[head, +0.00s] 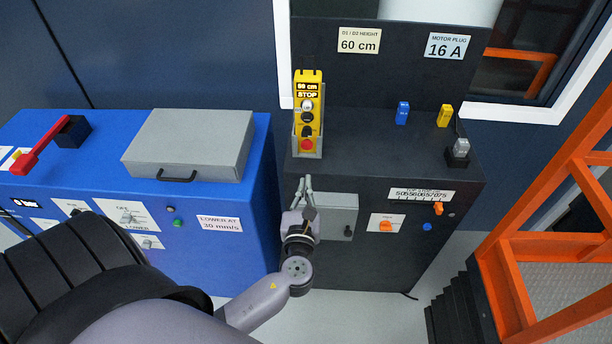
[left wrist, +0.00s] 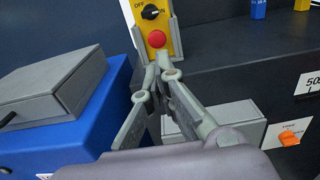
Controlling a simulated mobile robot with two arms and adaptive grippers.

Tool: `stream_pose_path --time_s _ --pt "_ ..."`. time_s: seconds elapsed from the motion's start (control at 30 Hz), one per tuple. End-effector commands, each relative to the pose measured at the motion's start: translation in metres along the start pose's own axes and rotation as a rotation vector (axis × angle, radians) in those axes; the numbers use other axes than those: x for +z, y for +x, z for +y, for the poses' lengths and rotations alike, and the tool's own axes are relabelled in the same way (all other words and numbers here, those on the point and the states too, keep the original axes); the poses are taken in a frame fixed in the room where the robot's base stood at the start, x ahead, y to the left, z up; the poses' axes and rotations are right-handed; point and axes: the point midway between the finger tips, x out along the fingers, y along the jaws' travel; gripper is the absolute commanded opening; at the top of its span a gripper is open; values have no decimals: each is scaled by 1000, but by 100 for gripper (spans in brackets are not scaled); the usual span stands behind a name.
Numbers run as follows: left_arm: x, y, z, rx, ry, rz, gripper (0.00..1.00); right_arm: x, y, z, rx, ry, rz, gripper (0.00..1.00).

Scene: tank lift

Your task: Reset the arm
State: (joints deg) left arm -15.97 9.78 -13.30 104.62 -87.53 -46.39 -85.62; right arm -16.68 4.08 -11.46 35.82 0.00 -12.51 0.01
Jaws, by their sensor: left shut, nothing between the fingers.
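My left gripper (head: 304,184) is in front of the black cabinet (head: 400,155), its fingertips just below the yellow pendant control (head: 307,112). It is shut and empty. In the left wrist view, the gripper's fingers (left wrist: 158,82) come together in front of the lower end of the yellow pendant (left wrist: 155,15), near its red button. I cannot tell whether they touch it. The pendant stands upright in a grey holder and has a display reading 60 cm and STOP. My right gripper is not in view.
A blue cabinet (head: 255,140) with a grey lidded box (head: 190,145) and a red lever (head: 42,150) stands left. A small grey box (head: 337,215) is on the black cabinet's front, close to my gripper. An orange frame (head: 497,285) is at the right.

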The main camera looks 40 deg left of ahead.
Motion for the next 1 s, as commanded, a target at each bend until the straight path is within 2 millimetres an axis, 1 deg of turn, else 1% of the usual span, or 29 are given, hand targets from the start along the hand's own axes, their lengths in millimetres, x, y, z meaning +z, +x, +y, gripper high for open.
stream_pose_path --time_s 0.03,0.2,0.37,0.77,0.87,0.97,1.0 --pt "-2 -7 0 0 0 1 0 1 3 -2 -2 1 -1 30" --pt "-1 -17 0 1 1 0 0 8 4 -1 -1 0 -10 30" --pt "0 -18 0 0 1 0 0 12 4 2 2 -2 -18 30" --pt "-1 -18 0 0 0 2 0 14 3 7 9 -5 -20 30" --pt "-15 -18 0 -4 -24 36 0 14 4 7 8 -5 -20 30" --pt "-57 -21 -1 -13 -107 138 0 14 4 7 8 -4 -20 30" --pt "-81 -25 -1 -12 -159 199 0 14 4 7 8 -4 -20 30"
